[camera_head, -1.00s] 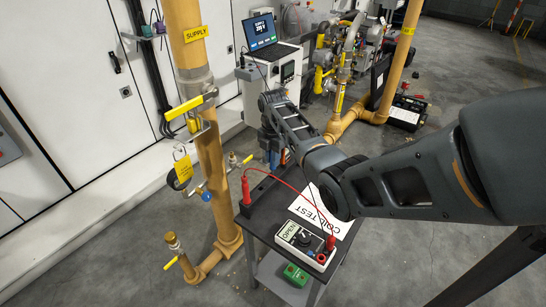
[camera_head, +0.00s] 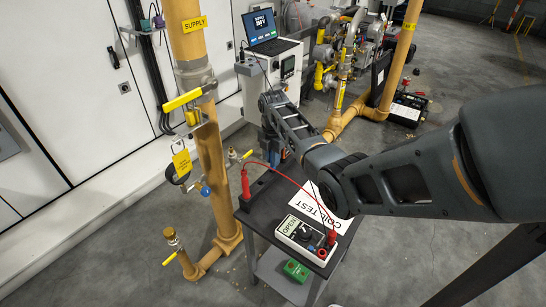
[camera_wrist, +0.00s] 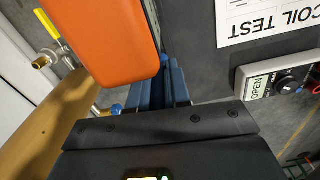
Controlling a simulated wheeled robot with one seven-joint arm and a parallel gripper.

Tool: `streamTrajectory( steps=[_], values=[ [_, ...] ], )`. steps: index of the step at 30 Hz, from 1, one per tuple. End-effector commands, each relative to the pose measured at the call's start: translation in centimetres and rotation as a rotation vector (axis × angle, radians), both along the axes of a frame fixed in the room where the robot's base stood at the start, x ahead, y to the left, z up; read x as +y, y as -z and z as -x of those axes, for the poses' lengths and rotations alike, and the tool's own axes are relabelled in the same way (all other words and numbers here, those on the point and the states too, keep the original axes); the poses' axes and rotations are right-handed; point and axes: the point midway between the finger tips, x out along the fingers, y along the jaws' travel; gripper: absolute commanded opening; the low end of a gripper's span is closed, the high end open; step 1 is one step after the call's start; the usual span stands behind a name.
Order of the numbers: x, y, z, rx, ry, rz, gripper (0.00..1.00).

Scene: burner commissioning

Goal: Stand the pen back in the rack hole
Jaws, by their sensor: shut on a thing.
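My gripper (camera_head: 277,153) is at the far end of my arm, beyond the table's back edge, pointing down and partly hidden by my wrist. In the wrist view my gripper (camera_wrist: 172,88) shows as blue finger parts beside a large orange block (camera_wrist: 105,38). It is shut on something. The held pen cannot be made out clearly in either view. A red probe (camera_head: 245,186) stands upright at the left end of the dark rack (camera_head: 262,183) on the table. My arm hides part of the rack, and its holes are too small to tell.
A meter reading OPEN (camera_head: 301,236) sits on the small table, joined by a red lead (camera_head: 300,187) to the red probe. A COIL TEST sheet (camera_head: 322,203) lies behind it. A yellow supply pipe (camera_head: 212,165) with valves stands close left. A green box (camera_head: 296,271) is on the lower shelf.

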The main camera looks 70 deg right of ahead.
Motion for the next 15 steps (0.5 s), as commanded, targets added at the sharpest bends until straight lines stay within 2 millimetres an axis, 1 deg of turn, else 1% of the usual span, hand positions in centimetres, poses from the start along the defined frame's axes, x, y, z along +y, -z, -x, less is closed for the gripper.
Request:
streamTrajectory(
  steps=[15],
  values=[
    [0.0,1.5,0.0,-0.001,0.000,0.000,0.00]
  ],
)
